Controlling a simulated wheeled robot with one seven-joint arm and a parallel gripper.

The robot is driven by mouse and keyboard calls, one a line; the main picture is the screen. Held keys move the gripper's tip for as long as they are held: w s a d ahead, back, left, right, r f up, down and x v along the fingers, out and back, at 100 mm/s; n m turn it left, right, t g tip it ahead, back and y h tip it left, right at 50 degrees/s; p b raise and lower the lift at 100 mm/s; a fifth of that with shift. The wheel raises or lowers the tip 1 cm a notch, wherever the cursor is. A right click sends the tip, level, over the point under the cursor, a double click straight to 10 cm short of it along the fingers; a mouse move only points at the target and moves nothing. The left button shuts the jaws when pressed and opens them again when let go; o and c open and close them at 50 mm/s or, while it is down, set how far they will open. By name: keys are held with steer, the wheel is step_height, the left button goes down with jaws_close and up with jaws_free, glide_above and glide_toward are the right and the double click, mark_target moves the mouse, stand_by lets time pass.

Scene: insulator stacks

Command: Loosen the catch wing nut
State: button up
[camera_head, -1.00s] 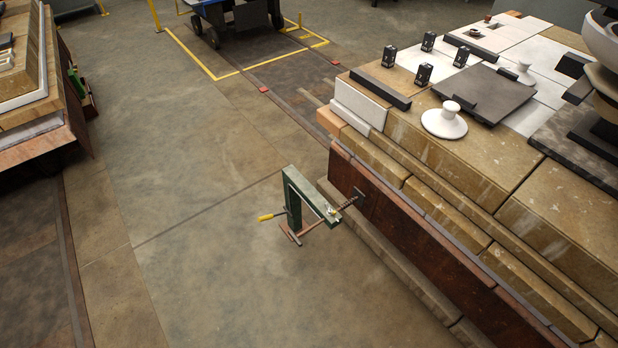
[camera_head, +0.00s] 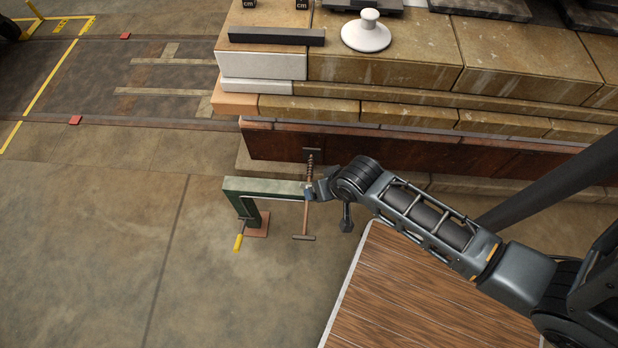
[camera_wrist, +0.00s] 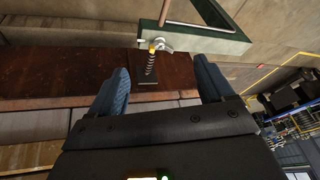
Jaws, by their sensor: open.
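The wing nut (camera_wrist: 158,45) is a small silver piece with a yellow patch beside it, on a threaded rod with a spring (camera_wrist: 151,68). The rod runs from a dark plate on the red-brown board to a green bracket (camera_wrist: 205,35). The bracket (camera_head: 262,186) also shows in the head view, where my gripper (camera_head: 317,189) hides the wing nut. In the wrist view my gripper (camera_wrist: 161,72) is open and empty. Its blue fingers stand either side of the rod and spring, apart from them, with the wing nut beyond the fingertips.
A yellow-handled lever (camera_head: 238,242) and a bar with a crosspiece (camera_head: 304,236) hang below the bracket. The red-brown board (camera_head: 380,155) runs along the stone stack (camera_head: 390,60). A wood-topped surface (camera_head: 410,300) lies below my arm.

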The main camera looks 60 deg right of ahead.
mark_target(308, 184)
steer(key=w+d+f+m+g, duration=0.1)
steer(key=w, duration=0.1)
steer(key=w+d+f+m+g+y, duration=0.1)
steer(key=w+d+m+g, duration=0.1)
steer(key=w+d+f+m+g+y, duration=0.1)
steer(key=w, duration=0.1)
steer(key=shift+w+d+m, duration=0.2)
steer(key=shift+w+m, duration=0.2)
steer(key=shift+f+b, duration=1)
steer(key=shift+f, duration=2.85)
steer(key=shift+c, duration=0.4)
steer(key=c, duration=1)
steer(key=shift+o, duration=0.2)
